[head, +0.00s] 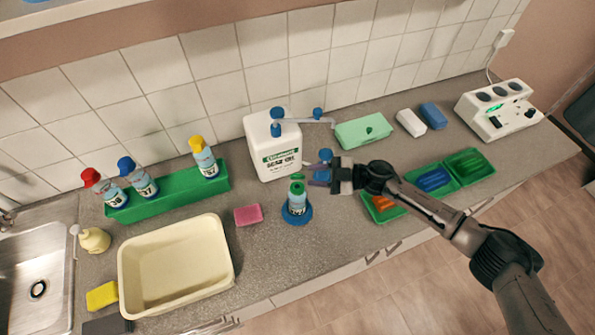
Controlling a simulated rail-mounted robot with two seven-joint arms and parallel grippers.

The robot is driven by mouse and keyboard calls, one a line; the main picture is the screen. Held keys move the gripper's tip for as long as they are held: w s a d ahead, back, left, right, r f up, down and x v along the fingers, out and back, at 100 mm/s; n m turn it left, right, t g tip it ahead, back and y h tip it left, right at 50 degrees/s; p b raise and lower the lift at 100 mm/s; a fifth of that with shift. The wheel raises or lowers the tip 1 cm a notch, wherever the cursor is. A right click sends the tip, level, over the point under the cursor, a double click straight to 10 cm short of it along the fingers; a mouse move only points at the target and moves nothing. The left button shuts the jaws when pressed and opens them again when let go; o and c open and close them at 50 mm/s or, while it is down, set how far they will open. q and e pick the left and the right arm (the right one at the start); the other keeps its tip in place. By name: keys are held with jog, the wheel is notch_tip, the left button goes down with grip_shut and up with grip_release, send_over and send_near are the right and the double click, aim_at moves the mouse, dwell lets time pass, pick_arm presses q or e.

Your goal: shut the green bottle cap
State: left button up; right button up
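A small blue-and-white bottle with a green top (297,200) stands upright in a round blue holder (296,217) on the counter. Its green cap (297,178) shows at the top of the bottle; at this size I cannot tell whether the cap is seated or raised. My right gripper (319,169) is just right of the cap, its blue-tipped fingers apart and pointing left, with nothing seen between them. I cannot tell whether a finger touches the cap. My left gripper is not in view.
A white canister (272,150) stands behind the bottle. A green rack (170,196) with red-, blue- and yellow-capped bottles, a pink sponge (248,215) and a cream basin (176,265) are left. Green trays (468,167) lie right, under my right arm. The counter's front edge is near.

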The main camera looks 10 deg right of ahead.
aim_at(297, 174)
jog(key=shift+x, duration=2.5)
jog(key=shift+c, duration=0.2)
grip_shut()
